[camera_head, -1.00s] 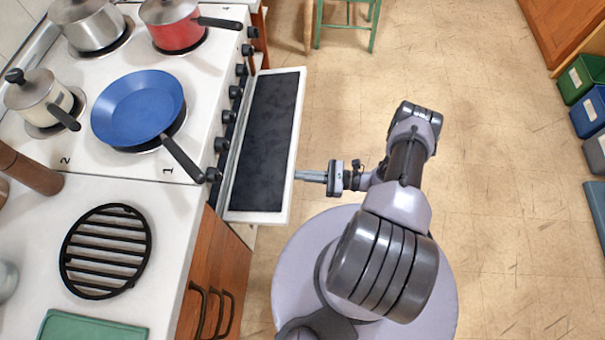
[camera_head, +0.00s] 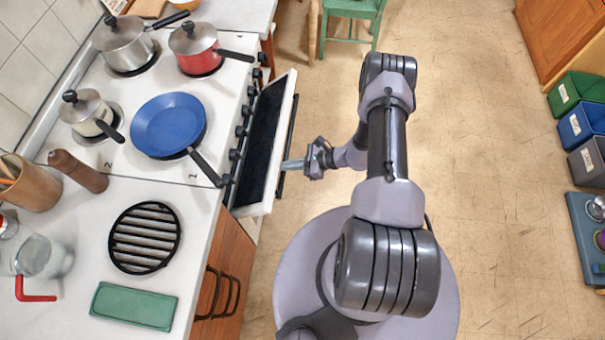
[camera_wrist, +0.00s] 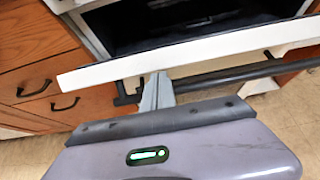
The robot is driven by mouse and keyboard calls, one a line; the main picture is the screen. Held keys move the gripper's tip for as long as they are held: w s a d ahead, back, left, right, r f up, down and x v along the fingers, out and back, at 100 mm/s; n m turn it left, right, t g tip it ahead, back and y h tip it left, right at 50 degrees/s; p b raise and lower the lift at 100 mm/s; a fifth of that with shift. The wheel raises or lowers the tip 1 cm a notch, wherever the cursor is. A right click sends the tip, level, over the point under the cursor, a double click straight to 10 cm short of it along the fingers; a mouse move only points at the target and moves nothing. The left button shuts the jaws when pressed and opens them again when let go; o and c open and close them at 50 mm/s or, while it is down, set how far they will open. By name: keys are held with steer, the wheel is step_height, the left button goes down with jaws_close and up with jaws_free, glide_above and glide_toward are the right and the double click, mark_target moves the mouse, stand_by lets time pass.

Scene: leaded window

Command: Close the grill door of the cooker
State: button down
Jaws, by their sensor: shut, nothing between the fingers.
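The cooker (camera_head: 200,62) stands at the left with its row of dark knobs along the front. Its grill door (camera_head: 288,106) is partly open, tilted up from flat, with a dark inner panel and a white frame. In the wrist view the door's white edge (camera_wrist: 215,49) crosses the picture, with a dark bar handle (camera_wrist: 235,75) below it and the dark grill opening above. My gripper (camera_head: 288,164) is shut and empty. Its fingertips (camera_wrist: 157,85) are at the outer face of the door, beside the handle; I cannot tell whether they touch.
A blue pan (camera_head: 168,124) sits on the hob, its handle reaching past the cooker's front edge. Pots (camera_head: 125,42) stand behind it. Wooden drawers (camera_wrist: 35,65) with dark handles are beside the cooker.

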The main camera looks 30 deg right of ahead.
mark_target(269, 163)
steer(key=w+a+r+h+p, duration=0.1)
steer(key=r, duration=0.1)
steer(key=w+a+r+g+h+p, duration=0.1)
steer(key=a+p, duration=0.1)
steer(key=w+a+r+g+h+p, duration=0.1)
steer(key=a+r, duration=0.1)
steer(key=shift+w+a+r+h, duration=0.15)
steer(key=shift+w+r+h, duration=0.1)
steer(key=shift+r+h, duration=0.1)
steer(key=shift+g, duration=0.3)
steer(key=shift+w+a+r, duration=0.3)
steer(key=shift+w+a, duration=0.2)
steer(key=shift+a, duration=0.25)
steer(key=shift+w+a+r, duration=0.35)
steer(key=shift+w+a, duration=0.2)
steer(key=shift+a, duration=0.2)
steer(key=shift+w+a+r, duration=0.3)
steer(key=shift+w+a, duration=0.2)
steer(key=shift+a, duration=0.25)
